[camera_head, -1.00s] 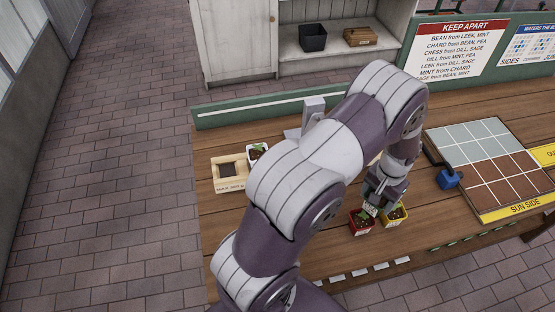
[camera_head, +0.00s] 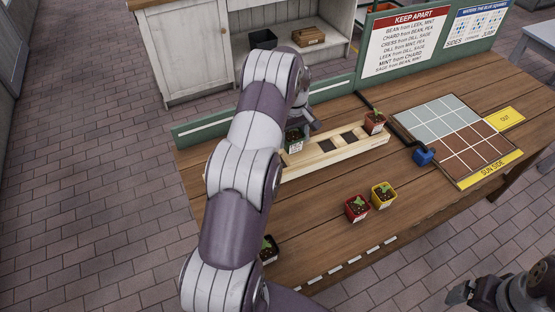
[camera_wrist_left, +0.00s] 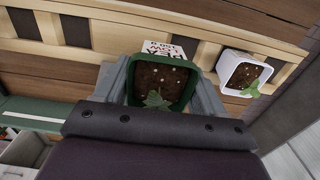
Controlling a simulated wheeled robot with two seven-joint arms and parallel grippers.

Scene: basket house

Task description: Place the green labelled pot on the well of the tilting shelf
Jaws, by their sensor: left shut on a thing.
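My left gripper (camera_head: 296,128) is shut on the green labelled pot (camera_head: 294,143), which holds soil and a small seedling. In the left wrist view the green pot (camera_wrist_left: 163,84) sits between the two fingers, its white label (camera_wrist_left: 168,50) facing away from the palm. The pot is at the tilting shelf (camera_head: 318,160), a long pale wooden rack with dark square wells. Several wells look empty to the right of the pot. Whether the pot's base touches the shelf is hidden. My right gripper (camera_head: 459,294) is at the lower right edge, its fingers unclear.
A terracotta pot (camera_head: 374,122) stands at the shelf's right end. A white pot (camera_wrist_left: 244,72) is beside the green one in the wrist view. Red (camera_head: 357,208) and yellow (camera_head: 383,194) pots and a black pot (camera_head: 268,248) stand on the table. A gridded board (camera_head: 455,138) lies right.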

